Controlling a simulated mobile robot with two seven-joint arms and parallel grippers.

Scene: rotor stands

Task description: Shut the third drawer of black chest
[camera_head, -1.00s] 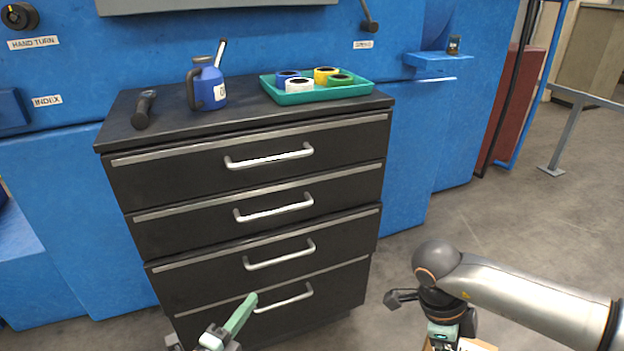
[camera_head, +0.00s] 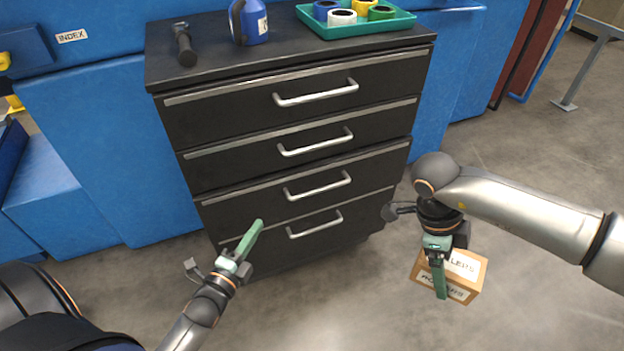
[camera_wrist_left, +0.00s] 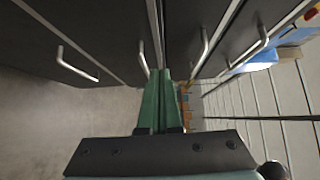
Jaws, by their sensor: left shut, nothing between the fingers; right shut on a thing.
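The black chest (camera_head: 290,50) has several drawers with silver bar handles. The third drawer (camera_head: 245,203) from the top, with its handle (camera_head: 318,187), sits close to flush with the others; I cannot tell whether a small gap is left. My left gripper (camera_head: 258,224) is shut and empty, its green fingers together in front of the chest's lower left part. In the left wrist view the fingers (camera_wrist_left: 161,75) point at the drawer fronts, near a seam between two of them. My right gripper (camera_head: 440,294) is shut on a cardboard box (camera_head: 466,265), right of the chest.
Blue machinery (camera_head: 95,150) stands behind. The floor (camera_head: 540,160) at the right is open.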

